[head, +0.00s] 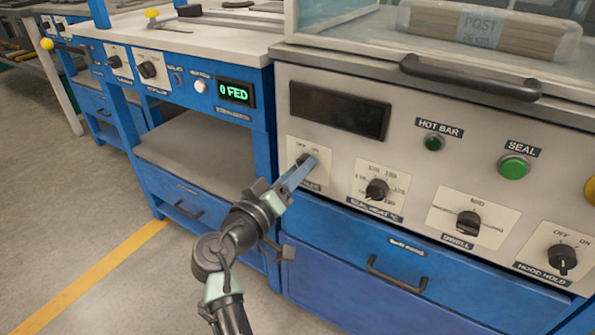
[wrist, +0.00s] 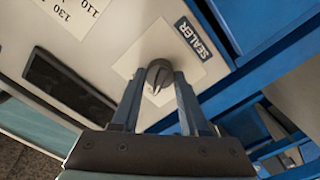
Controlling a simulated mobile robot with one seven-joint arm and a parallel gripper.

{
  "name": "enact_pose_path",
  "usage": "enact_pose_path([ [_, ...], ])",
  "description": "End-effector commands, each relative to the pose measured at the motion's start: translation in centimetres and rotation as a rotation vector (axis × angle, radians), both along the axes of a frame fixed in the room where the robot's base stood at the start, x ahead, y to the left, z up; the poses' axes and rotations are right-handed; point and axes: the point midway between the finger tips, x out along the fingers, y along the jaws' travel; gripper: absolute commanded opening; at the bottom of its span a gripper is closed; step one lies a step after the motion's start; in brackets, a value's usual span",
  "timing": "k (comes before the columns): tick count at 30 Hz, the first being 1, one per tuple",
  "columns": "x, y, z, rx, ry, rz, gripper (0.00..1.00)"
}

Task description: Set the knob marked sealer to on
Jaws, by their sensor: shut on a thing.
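The sealer knob (wrist: 159,72) is a dark round knob on a pale plate, with the SEALER label (wrist: 195,38) beside it in the wrist view. In the head view its plate (head: 322,158) is at the left end of the grey panel, with OFF and ON printed along the top. My gripper (head: 300,170) reaches the knob from the front, and its fingers largely hide the knob there. In the wrist view my gripper (wrist: 164,80) has one finger on each side of the knob, shut on it. A pale mark shows on the knob, but I cannot tell which word it points to.
A dark display (head: 340,109) is above the plate. A drawer handle (head: 397,276) juts out below.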

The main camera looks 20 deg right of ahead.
Motion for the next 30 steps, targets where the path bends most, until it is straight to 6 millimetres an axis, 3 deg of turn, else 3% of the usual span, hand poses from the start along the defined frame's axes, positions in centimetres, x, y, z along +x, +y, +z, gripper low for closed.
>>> enact_pose_path([
  [8, -0.03, 0.04, -0.56, 0.074, -0.096, -0.001, 0.0],
  [30, -0.01, 0.11, -0.58, 0.483, -0.616, 0.0, 0.0],
])
